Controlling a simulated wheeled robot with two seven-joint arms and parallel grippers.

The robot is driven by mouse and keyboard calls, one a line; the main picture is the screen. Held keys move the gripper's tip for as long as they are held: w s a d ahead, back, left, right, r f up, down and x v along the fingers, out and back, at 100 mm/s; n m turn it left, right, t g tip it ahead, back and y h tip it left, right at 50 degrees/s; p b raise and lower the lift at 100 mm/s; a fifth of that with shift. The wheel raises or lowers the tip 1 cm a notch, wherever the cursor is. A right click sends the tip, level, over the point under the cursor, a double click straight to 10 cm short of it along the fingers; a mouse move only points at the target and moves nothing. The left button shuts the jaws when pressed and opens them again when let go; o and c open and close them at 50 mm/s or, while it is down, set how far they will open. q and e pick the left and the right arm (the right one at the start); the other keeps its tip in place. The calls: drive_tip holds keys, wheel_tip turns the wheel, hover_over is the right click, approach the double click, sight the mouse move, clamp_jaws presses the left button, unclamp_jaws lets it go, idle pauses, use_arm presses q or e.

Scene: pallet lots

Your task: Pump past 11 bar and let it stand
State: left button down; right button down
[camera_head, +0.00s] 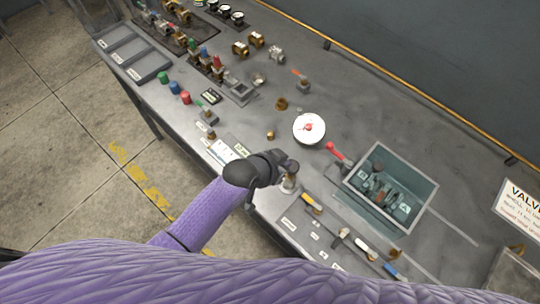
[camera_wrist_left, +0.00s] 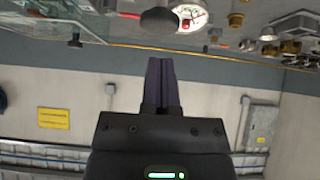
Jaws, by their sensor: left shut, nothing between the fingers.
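A round white gauge (camera_head: 309,128) with red on its dial stands on the grey bench; its reading is too small to make out. It also shows at the top of the left wrist view (camera_wrist_left: 188,17), with a dark rounded knob (camera_wrist_left: 158,20) beside it. My left gripper (camera_head: 288,165) is shut and empty at the bench's near side, just below the gauge in the head view. A pale metal cylinder (camera_head: 289,185) shows right by the gripper; whether they touch I cannot tell. The closed fingers (camera_wrist_left: 161,68) show in the wrist view. My right gripper is not in view.
Valves (camera_head: 210,65), brass fittings (camera_head: 256,40) and trays (camera_head: 138,55) fill the far left.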

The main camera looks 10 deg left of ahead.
use_arm(q)
drive_tip(key=p+v, duration=0.1)
drive_tip(key=v, duration=0.6)
drive_tip(key=shift+p, duration=0.3)
drive_tip(key=shift+r, duration=0.1)
drive_tip(key=shift+a, duration=0.1)
idle(0.4)
